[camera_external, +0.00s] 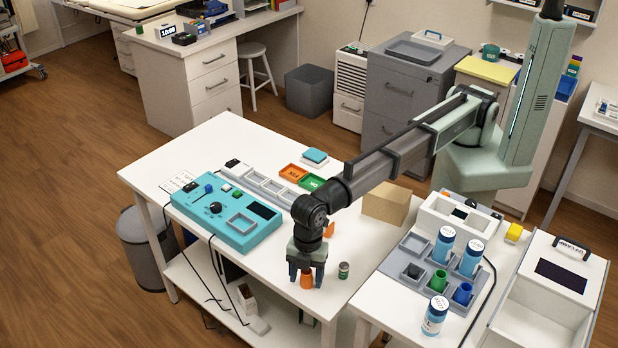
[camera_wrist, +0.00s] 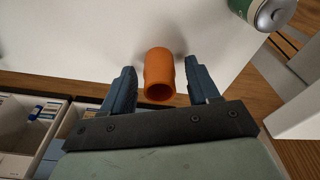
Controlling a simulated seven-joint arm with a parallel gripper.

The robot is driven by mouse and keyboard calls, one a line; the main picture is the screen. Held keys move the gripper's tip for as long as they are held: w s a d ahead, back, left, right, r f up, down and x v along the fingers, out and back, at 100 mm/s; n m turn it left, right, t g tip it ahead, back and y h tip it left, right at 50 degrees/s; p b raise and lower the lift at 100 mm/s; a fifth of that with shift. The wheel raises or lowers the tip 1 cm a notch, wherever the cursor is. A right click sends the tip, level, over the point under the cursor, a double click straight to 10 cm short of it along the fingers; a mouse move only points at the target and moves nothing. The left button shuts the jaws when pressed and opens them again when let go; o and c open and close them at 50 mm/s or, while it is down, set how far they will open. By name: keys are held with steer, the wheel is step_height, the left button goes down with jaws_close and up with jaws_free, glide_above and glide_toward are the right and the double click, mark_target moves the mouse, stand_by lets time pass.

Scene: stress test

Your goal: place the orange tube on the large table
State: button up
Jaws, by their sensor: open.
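The orange tube (camera_external: 307,281) stands near the front edge of the large white table (camera_external: 222,150). In the wrist view the orange tube (camera_wrist: 159,75) shows its open round end toward the camera. My gripper (camera_external: 306,277) points down over the tube. In the wrist view my gripper (camera_wrist: 160,85) is open, with one blue finger on each side of the tube. A gap shows between the tube and each finger. The tube's lower end is partly hidden in the outside view by the fingers.
A small green-and-silver can (camera_external: 344,270) stands just right of the tube. A turquoise device (camera_external: 228,215), grey trays and a cardboard box (camera_external: 386,204) stand farther back.

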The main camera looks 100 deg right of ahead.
step_height(320, 180, up, 12)
steer(key=d, duration=0.1)
steer(key=shift+s+d+f, duration=0.15)
steer(key=shift+s+f, duration=0.05)
steer(key=shift+s, duration=0.05)
stand_by(0.5)
